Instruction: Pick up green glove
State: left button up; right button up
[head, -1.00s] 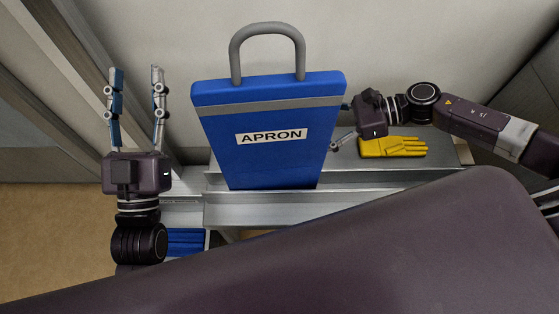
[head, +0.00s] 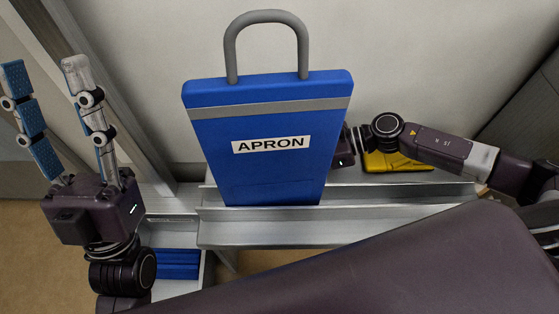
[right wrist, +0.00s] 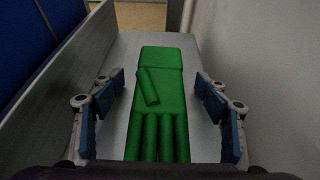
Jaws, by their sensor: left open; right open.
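The green glove (right wrist: 158,95) lies flat on a grey metal shelf in the right wrist view, its fingers towards the camera. My right gripper (right wrist: 165,88) is open, with one finger on each side of the glove, not closed on it. In the head view the glove is hidden, and the right gripper's fingers are hidden behind the blue apron panel. My left gripper (head: 45,72) is open and empty, pointing up at the far left of the head view.
The blue APRON panel (head: 265,175) with a grey loop handle stands on the metal ledge (head: 270,233). A yellow glove (head: 385,162) lies right of it, partly under my right arm. A blue ribbed item (head: 178,264) sits lower left. A wall runs along the glove's right.

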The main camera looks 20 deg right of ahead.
jog(key=c, duration=1.2)
jog(key=shift+r, duration=0.1)
jog(key=shift+c, duration=0.2)
